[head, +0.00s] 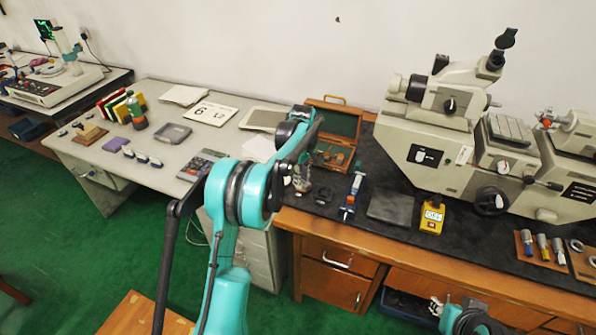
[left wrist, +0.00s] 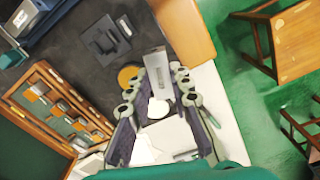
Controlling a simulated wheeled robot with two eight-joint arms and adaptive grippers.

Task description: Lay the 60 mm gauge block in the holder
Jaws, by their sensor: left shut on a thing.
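My left gripper (head: 302,184) is over the near left edge of the dark bench mat. In the left wrist view it (left wrist: 158,95) is shut on a flat grey gauge block (left wrist: 157,72) with markings on its face. The block sticks out beyond the fingertips. A low dark fixture with grey pieces (left wrist: 105,40) lies on the mat ahead of the block; it also shows in the head view (head: 322,195), right of the gripper. It may be the holder, but I cannot tell for sure. My right gripper (head: 437,307) shows only partly at the bottom, low before the bench.
An open wooden case (head: 333,122) with blocks stands behind the gripper. A blue and silver tool (head: 353,192), a dark plate (head: 391,207) and a yellow meter (head: 432,215) lie to the right. A large measuring machine (head: 440,140) fills the back right.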

